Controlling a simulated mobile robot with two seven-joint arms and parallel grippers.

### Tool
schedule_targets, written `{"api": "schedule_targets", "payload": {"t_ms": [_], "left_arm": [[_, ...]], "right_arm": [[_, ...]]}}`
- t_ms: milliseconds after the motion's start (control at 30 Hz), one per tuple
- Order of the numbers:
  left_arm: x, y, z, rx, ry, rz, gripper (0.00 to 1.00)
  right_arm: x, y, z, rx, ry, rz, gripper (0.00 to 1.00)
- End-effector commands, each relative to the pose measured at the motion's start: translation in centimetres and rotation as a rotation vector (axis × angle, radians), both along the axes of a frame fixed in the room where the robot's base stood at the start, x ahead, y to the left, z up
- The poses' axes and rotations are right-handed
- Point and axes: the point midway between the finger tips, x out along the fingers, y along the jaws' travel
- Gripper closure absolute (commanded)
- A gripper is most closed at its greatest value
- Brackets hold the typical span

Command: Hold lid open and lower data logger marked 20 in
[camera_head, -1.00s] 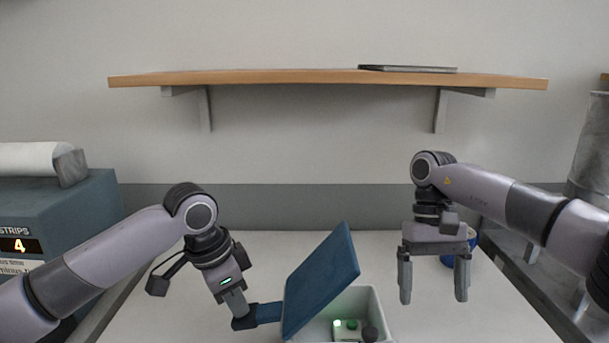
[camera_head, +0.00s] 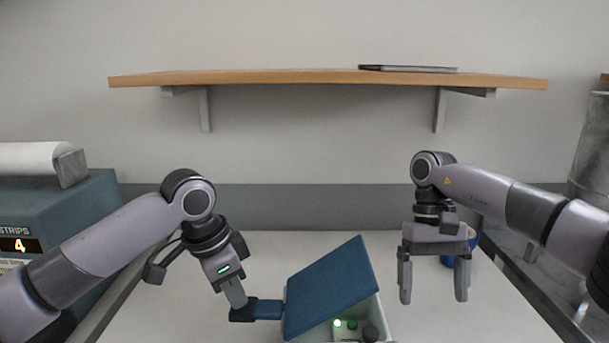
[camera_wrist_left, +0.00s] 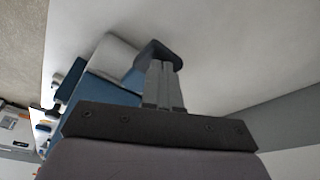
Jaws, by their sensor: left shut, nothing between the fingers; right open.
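My right gripper (camera_head: 433,282) is open and empty, pointing down right of the box.
A blue round container (camera_head: 447,260) stands behind my right gripper. A teal machine (camera_head: 60,215) marked STRIPS with a 4 is at the left. A wooden shelf (camera_head: 330,77) hangs on the wall, with a flat grey item on it. The table behind the box is clear.

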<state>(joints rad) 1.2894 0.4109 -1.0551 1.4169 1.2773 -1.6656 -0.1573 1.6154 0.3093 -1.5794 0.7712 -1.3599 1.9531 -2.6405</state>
Motion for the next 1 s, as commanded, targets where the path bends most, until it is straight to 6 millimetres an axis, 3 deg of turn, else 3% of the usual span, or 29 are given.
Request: {"api": "schedule_targets", "payload": {"t_ms": [200, 567, 1000], "left_arm": [[0.0, -0.3, 1.3, -0.002, 0.0, -0.001, 1.0], [0.0, -0.3, 1.5, -0.001, 0.0, 0.0, 1.0], [0.0, -1.0, 3.1, -0.002, 0.001, 0.0, 1.0]], "right_arm": [[0.0, 0.0, 0.0, 0.0, 0.0, 0.0, 0.09], [0.0, 0.0, 0.0, 0.0, 0.0, 0.0, 0.09], [0.0, 0.0, 0.0, 0.0, 0.0, 0.0, 0.09]]}}
